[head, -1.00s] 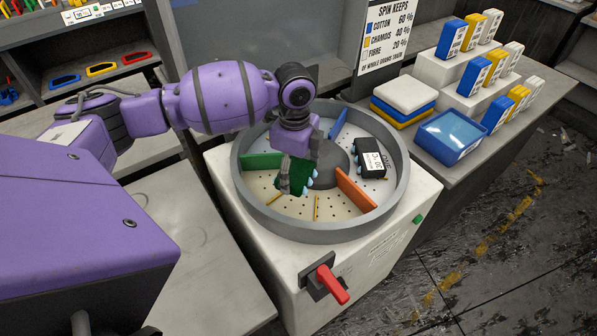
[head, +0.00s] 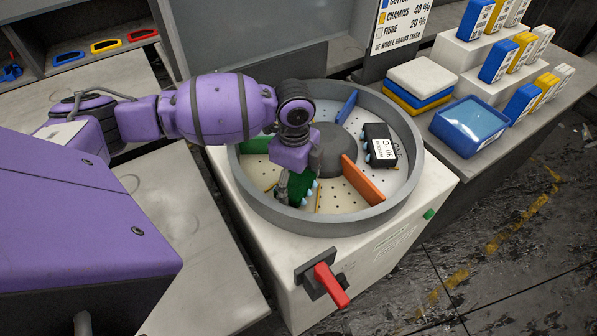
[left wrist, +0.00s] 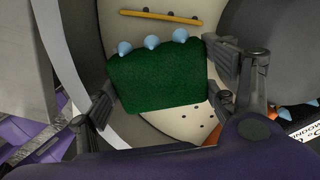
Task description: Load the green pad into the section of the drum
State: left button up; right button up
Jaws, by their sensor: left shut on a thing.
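The green pad (head: 301,190) has a row of pale blue knobs along one edge. My left gripper (head: 291,190) is shut on it, a finger at each side in the left wrist view (left wrist: 160,76). The pad is inside the rim of the drum (head: 330,228), over the front-left section between the green divider (head: 255,145) and the orange divider (head: 362,180). Perforated floor and a yellow strip (left wrist: 160,17) show beyond the pad. I cannot tell whether the pad touches the floor. My right gripper is not in view.
A black block with a white label (head: 380,143) sits in the right section. The blue divider (head: 347,106) and grey hub (head: 332,152) stand inside the drum. A red handle (head: 331,284) is on the front. A blue tray (head: 470,125) and stacked pads are at right.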

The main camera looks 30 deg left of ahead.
aim_at(295, 181)
pick_arm(q)
jog(key=shift+f, duration=0.6)
jog(key=shift+r, duration=0.1)
jog(key=shift+f+b, duration=0.35)
jog(key=shift+f, duration=0.5)
jog(key=o, duration=1.3)
jog(key=shift+r, duration=0.1)
notch_tip(295, 181, up, 12)
jog(key=shift+f, duration=0.1)
